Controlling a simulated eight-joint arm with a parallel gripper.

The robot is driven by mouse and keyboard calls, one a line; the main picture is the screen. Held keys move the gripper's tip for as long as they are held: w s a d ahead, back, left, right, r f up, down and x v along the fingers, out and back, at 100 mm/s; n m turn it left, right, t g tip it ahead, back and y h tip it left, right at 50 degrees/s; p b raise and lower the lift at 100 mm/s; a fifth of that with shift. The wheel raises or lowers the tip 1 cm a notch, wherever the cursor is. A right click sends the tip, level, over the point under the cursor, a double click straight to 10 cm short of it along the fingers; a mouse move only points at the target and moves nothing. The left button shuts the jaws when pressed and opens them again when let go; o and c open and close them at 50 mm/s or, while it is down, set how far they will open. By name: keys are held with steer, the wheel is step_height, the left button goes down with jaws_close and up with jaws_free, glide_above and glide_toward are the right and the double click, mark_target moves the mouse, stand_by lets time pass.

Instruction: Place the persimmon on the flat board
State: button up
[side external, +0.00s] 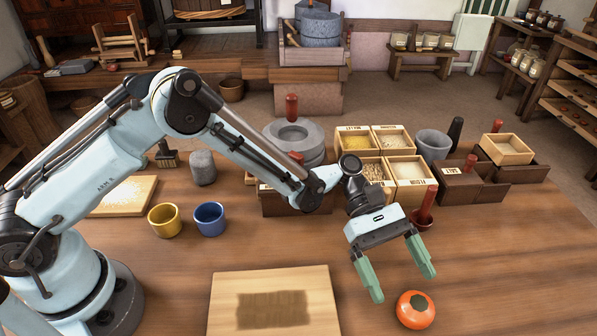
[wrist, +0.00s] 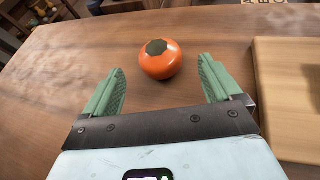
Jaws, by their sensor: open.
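The persimmon (side external: 415,310), orange with a dark green calyx on top, sits on the wooden table near its front right. In the wrist view the persimmon (wrist: 160,59) lies just beyond the fingertips, roughly between their lines. The flat board (side external: 270,279), pale wood with a darker patch, lies to the left of the persimmon; its edge also shows at the right of the wrist view (wrist: 290,100). Nothing lies on the visible part of the board. My gripper (side external: 402,270) is open and empty, its green fingers apart, above the table and close to the persimmon, not touching it.
Behind my gripper are compartment boxes of grain (side external: 410,168), a grey cup (side external: 433,145), a dark red pestle (side external: 425,205) and a stone quern (side external: 294,139). The table's right side is clear.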

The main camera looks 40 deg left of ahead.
mark_target(408, 292)
steer(key=x, duration=0.4)
steer(key=shift+s+d+f, duration=0.1)
steer(key=shift+d, duration=0.15)
steer(key=shift+c, duration=0.3)
steer(key=c, duration=1.2)
